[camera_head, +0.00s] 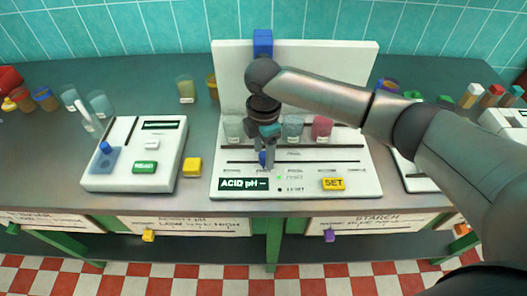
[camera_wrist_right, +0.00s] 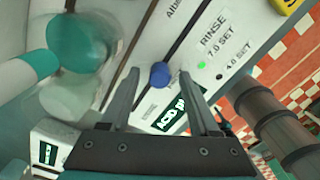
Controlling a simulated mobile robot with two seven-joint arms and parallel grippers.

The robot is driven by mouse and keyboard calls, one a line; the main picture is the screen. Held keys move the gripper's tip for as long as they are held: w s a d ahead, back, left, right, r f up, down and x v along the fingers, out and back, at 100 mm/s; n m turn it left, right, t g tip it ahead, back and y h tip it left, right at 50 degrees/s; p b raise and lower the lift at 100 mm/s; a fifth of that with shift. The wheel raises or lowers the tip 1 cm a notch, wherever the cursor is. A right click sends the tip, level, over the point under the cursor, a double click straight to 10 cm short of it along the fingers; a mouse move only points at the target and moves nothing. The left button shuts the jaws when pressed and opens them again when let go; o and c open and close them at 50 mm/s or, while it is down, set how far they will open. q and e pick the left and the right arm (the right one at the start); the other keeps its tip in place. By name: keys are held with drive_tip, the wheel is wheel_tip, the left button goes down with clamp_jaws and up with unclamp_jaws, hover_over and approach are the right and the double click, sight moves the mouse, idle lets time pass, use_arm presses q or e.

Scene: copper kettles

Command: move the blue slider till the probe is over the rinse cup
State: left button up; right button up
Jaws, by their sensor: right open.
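The white pH station (camera_head: 368,185) stands at the middle of the bench, with a tall back panel and a row of cups. A blue block (camera_head: 263,42) sits at the panel's top; the probe below it is largely hidden by my right arm. The blue slider (camera_head: 263,160) is in a slot at the station's front and shows as a round blue knob in the right wrist view (camera_wrist_right: 160,75). My right gripper (camera_head: 265,150) is open, its fingers on either side of the knob, with gaps visible. A RINSE label (camera_wrist_right: 214,32) is printed right of the slot. Which cup is the rinse cup cannot be told.
Cups with clear (camera_head: 233,128), pale blue (camera_head: 292,127) and pink (camera_head: 322,127) contents stand close behind the slot. A yellow SET button (camera_head: 333,184) is at the front right. Another white device (camera_head: 140,160) and a yellow block (camera_head: 192,167) are to the left.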

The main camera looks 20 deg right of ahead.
drive_tip(key=shift+c, duration=0.2)
clamp_jaws()
idle(0.3)
idle(1.0)
